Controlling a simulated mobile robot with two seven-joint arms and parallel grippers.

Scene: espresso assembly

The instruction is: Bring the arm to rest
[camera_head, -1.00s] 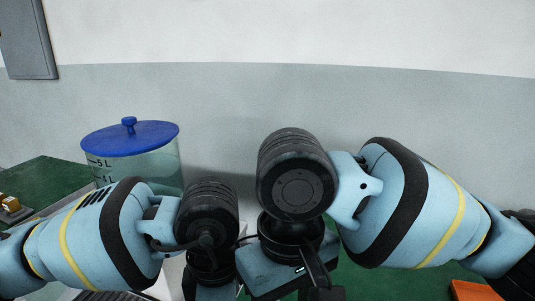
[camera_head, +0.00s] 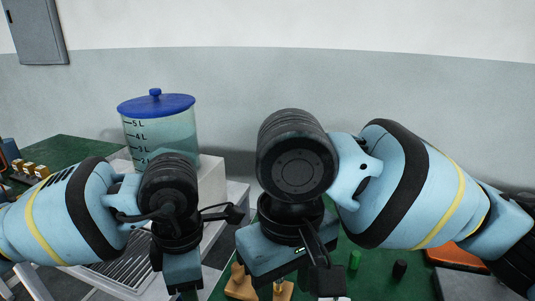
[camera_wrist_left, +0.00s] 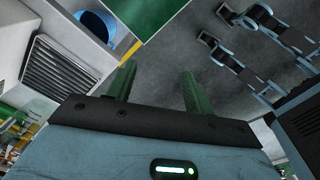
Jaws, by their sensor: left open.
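My left arm (camera_head: 70,215) comes in from the left in the head view, with its gripper pointing down at the bottom edge. In the left wrist view, the left gripper (camera_wrist_left: 155,88) has two green fingers standing apart with nothing between them. Grey floor lies beyond them. My right arm (camera_head: 410,190) reaches in from the right. Its blue gripper body (camera_head: 270,255) hangs over the green table, and its fingers cannot be made out.
A water tank (camera_head: 165,135) with a blue lid stands on a white block behind the left arm. A slatted metal grille (camera_head: 125,270) lies below it. Wooden pieces (camera_head: 240,284), a green item (camera_head: 354,259) and a black item (camera_head: 399,269) stand on the green table (camera_head: 380,288).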

